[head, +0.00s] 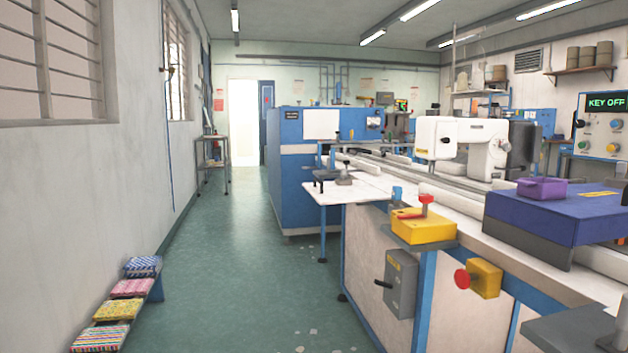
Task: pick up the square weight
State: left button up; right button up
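A small grey block with a dark upright knob (344,179) stands on the white side table (336,194), at the left end of the long machine bench. It may be the square weight, but it is too small to tell for sure. A small dark piece (319,184) is beside it, near the table's left edge. Neither of my grippers shows in the head view.
A yellow box with a red lever (424,228) and a red stop button (461,278) stick out from the bench front. Patterned pads (113,308) lie on a low stand at left.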

aim_at(344, 182)
jog(key=i+j+u, duration=0.1)
jog(key=i+u, duration=0.5)
jog(key=i, duration=0.9)
jog(key=i+j+z, duration=0.15)
jog(key=i, duration=0.55)
jog(key=i+j, duration=0.1)
jog(key=i, duration=0.65)
jog(key=l+z, duration=0.05)
